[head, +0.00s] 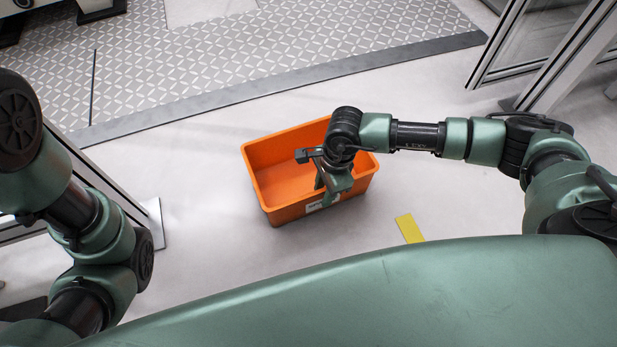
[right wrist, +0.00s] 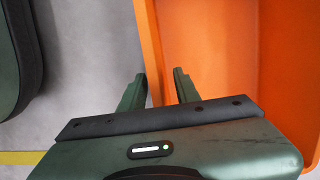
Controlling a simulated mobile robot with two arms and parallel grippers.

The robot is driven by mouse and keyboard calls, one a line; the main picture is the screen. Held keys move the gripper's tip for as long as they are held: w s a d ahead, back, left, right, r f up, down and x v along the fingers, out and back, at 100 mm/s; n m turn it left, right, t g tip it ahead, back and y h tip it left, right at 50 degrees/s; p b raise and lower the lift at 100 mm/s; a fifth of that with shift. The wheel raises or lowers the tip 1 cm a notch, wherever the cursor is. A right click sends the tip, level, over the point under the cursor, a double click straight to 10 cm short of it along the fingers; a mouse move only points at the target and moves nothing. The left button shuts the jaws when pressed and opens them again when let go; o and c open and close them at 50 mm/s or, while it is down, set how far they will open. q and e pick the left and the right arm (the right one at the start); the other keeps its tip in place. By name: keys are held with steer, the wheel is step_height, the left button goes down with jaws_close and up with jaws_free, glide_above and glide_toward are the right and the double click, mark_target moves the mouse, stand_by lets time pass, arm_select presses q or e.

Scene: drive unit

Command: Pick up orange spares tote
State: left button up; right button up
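The orange spares tote (head: 275,205) stands on the pale floor in the middle of the head view. It is open at the top, and the part of its inside that shows is empty. A white label is on its near wall. My right gripper (head: 328,190) is over the near wall, pointing down, and hides part of the rim. In the right wrist view its two fingers (right wrist: 158,92) are apart, one on each side of the tote's wall (right wrist: 152,50); they do not look closed on it. My left arm shows at the left, but its gripper is out of view.
A yellow floor marking (head: 409,228) lies right of the tote. Framed clear panels (head: 540,45) stand at the upper right, and another frame post (head: 115,200) stands at the left. A patterned raised platform (head: 250,50) is behind. Floor around the tote is clear.

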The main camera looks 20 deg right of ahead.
steer(key=f, duration=0.1)
steer(key=f+b, duration=0.1)
steer(key=shift+a+f, duration=0.2)
steer(key=shift+f, duration=0.2)
steer(key=shift+r, duration=0.15)
jaws_close()
steer(key=shift+s, duration=0.1)
stand_by(0.7)
steer(key=shift+r, duration=0.1)
